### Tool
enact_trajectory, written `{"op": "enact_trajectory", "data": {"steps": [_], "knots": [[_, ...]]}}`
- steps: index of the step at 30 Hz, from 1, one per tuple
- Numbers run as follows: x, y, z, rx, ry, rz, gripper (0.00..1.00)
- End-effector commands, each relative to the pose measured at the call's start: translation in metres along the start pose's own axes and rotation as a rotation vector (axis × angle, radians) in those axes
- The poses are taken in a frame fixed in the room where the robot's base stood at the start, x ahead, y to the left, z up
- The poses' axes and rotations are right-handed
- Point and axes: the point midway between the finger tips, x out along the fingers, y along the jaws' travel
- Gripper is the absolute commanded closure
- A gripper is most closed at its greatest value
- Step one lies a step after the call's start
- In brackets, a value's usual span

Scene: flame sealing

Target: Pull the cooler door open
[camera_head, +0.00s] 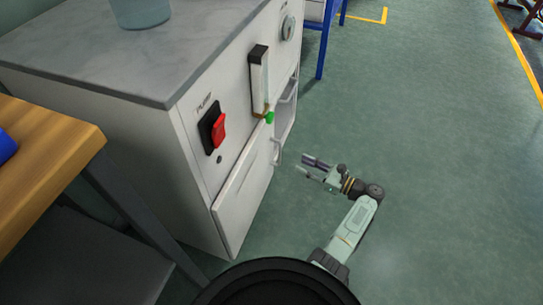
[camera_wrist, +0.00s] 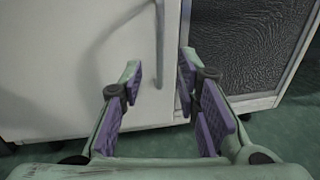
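The cooler looks to be a white cabinet (camera_head: 140,150) with a grey top. Its lower front carries a white door (camera_head: 243,195), flush with the front and apparently shut. A curved handle (camera_head: 277,152) stands at the door's far edge. In the wrist view the white door (camera_wrist: 75,70) fills the left side, and its vertical bar handle (camera_wrist: 160,40) appears between the fingertips. My gripper (camera_head: 311,167) is open and empty, in front of the cabinet and apart from it. Its purple-padded fingers (camera_wrist: 160,72) are spread to either side of the handle in the picture.
A red switch (camera_head: 218,130) and a gauge tube (camera_head: 259,82) sit on the cabinet's upper front. A dark textured panel (camera_wrist: 245,45) lies right of the door. A wooden table (camera_head: 45,155) stands at left. The green floor (camera_head: 430,140) at right is clear.

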Motion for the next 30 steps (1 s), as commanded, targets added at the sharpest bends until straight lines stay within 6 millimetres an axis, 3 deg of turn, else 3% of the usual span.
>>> {"op": "enact_trajectory", "data": {"steps": [5, 18, 30], "knots": [[0.019, 0.001, 0.001, -0.001, 0.0, 0.004, 0.7], [0.095, 0.001, 0.0, -0.002, 0.002, 0.002, 0.7], [0.107, 0.0, 0.0, -0.001, 0.002, 0.0, 0.7]]}}
